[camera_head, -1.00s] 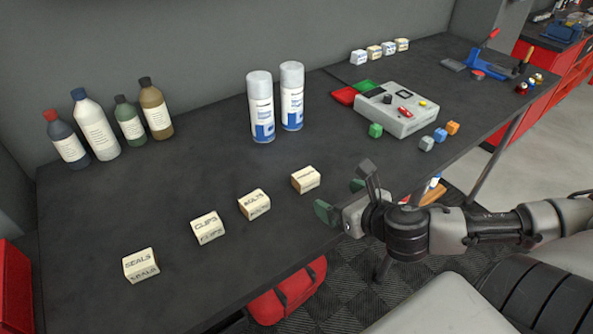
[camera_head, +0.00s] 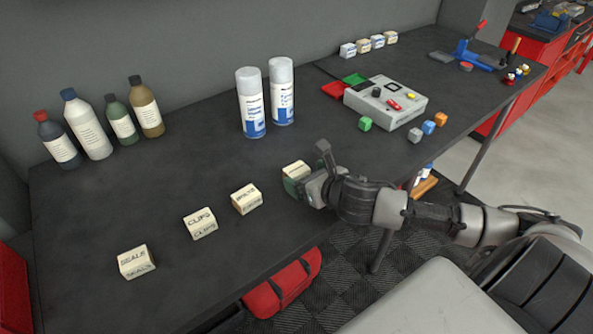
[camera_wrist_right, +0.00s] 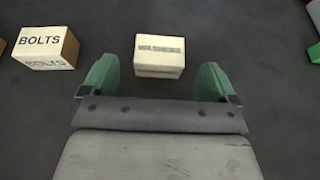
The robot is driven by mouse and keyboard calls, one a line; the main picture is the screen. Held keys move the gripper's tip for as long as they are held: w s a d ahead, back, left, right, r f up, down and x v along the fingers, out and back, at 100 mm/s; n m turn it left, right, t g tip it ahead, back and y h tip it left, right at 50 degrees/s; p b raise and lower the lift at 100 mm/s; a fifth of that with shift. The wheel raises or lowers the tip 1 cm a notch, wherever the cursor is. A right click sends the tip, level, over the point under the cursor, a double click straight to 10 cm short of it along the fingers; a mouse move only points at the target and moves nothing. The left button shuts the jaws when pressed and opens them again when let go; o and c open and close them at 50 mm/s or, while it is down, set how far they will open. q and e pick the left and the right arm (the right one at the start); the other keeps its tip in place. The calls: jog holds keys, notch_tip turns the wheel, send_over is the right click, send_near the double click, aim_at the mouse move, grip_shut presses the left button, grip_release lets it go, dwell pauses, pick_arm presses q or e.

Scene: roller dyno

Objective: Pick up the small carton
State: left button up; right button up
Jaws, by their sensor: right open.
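Several small cream cartons stand in a row along the front of the dark bench. The rightmost carton (camera_head: 295,169) is partly hidden by my right gripper (camera_head: 304,174) in the head view. In the right wrist view this carton (camera_wrist_right: 160,56) lies between and just beyond the green fingertips of my right gripper (camera_wrist_right: 156,78), which is open and empty. Its printed label is hard to read. The BOLTS carton (camera_head: 246,199) stands to its left and also shows in the wrist view (camera_wrist_right: 46,46). The CLIPS carton (camera_head: 200,223) and SEALS carton (camera_head: 136,262) are further left. My left gripper is out of view.
Two spray cans (camera_head: 251,103) stand behind the row. Several bottles (camera_head: 88,124) are at the back left. A grey control box (camera_head: 387,103) and small coloured cubes (camera_head: 428,127) are to the right. The bench surface around the cartons is clear.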

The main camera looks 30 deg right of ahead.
jog(key=shift+w+f, duration=0.3)
jog(key=shift+w, duration=0.25)
jog(key=c, duration=1.1)
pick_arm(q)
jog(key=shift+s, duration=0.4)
pick_arm(e)
jog(key=shift+o, duration=0.2)
jog(key=shift+r, duration=0.1)
